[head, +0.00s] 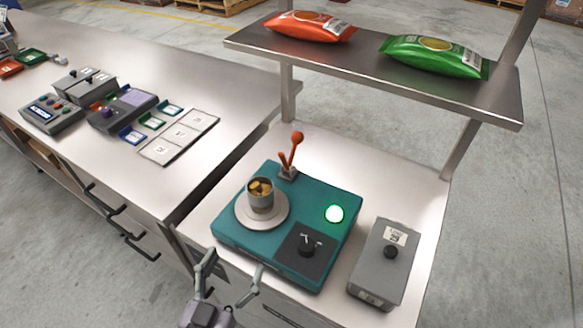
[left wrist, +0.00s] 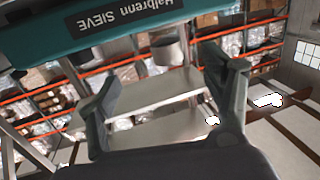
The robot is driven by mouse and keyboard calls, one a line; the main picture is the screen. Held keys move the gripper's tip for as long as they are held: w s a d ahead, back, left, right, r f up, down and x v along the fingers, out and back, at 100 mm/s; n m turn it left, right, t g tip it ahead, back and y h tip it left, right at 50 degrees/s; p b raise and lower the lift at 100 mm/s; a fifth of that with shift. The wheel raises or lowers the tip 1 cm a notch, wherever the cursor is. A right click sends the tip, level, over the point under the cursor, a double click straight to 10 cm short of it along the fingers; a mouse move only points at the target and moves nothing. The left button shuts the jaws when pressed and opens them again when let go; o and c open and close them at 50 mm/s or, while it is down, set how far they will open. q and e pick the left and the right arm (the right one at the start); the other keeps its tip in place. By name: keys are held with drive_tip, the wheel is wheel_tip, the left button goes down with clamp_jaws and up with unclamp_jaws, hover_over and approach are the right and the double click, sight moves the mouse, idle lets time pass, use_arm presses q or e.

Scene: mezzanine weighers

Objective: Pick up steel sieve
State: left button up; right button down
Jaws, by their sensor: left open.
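A small steel cup (head: 261,200) with yellow-brown pieces inside, which looks like the steel sieve, stands upright on a pale round plate (head: 243,217) on a teal machine (head: 285,205). The machine's front edge (left wrist: 120,18) shows in the left wrist view with an upside-down label reading "Halbrenn SIEVE". A grey cylinder (left wrist: 167,52) beyond that edge may be the cup; I cannot be sure. My left gripper (head: 234,263) is open and empty, at the machine's front edge, nearer than the cup and apart from it. Its spread fingers also show in the left wrist view (left wrist: 165,72). My right gripper is not in view.
A shelf (head: 365,72) with an orange bag (head: 309,27) and a green bag (head: 435,56) hangs over the bench's back.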

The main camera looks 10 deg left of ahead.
use_arm(q)
drive_tip(key=r, duration=0.2)
drive_tip(key=p, duration=0.4)
approach(260, 193)
drive_tip(key=w+f, duration=0.1)
drive_tip(key=w, duration=0.1)
drive_tip(key=w+f, duration=0.1)
drive_tip(key=w, duration=0.1)
drive_tip(key=w+d, duration=0.1)
drive_tip(key=w, duration=0.1)
drive_tip(key=shift+f, duration=0.4)
drive_tip(key=w+p, duration=0.1)
drive_tip(key=w, duration=0.4)
drive_tip(key=shift+w+a+p, duration=0.1)
drive_tip(key=shift+w+p, duration=0.1)
drive_tip(key=shift+p, duration=0.1)
drive_tip(key=shift+s, duration=0.1)
drive_tip(key=shift+c, duration=0.5)
drive_tip(key=shift+r, duration=0.1)
drive_tip(key=c, duration=1.5)
